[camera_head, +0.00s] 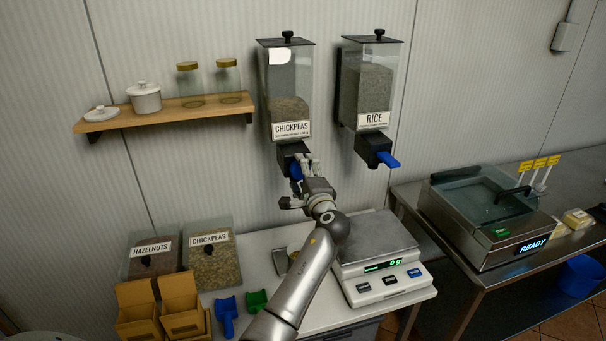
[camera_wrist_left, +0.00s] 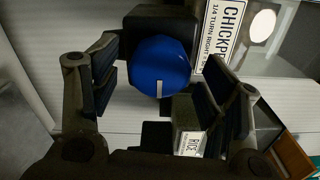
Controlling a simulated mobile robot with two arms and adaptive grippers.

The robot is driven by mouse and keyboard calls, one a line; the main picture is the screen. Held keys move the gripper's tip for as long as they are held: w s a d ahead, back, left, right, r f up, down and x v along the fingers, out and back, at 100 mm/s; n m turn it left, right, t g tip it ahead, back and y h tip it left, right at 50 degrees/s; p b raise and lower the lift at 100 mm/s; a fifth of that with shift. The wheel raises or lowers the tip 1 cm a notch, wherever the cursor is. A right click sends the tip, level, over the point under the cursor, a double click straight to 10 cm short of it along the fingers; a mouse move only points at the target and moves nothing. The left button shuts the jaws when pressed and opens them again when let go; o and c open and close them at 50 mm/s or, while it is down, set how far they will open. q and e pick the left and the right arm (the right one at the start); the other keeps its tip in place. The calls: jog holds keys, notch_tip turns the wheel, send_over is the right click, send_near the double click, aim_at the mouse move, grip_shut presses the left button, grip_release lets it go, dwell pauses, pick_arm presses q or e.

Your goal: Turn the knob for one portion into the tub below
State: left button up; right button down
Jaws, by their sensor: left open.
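The chickpeas dispenser (camera_head: 289,85) hangs on the wall, partly filled, with its label on the front. Its blue knob (camera_head: 295,171) sits on the black outlet (camera_head: 292,150). In the left wrist view the round blue knob (camera_wrist_left: 160,66) shows a white mark at its lower edge. My left gripper (camera_head: 306,167) is open at the knob, with one finger to each side of it in the wrist view; I cannot tell whether they touch it. My right gripper is out of view.
A rice dispenser (camera_head: 366,90) with a blue knob (camera_head: 388,160) hangs to the right. A scale (camera_head: 380,255) reading 0 g stands on the counter. Blue (camera_head: 227,315) and green (camera_head: 257,300) scoops lie by the bins. A shelf (camera_head: 165,112) with jars is at left.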

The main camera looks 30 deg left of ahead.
pick_arm(q)
jog(key=v, duration=1.2)
dwell(0.7)
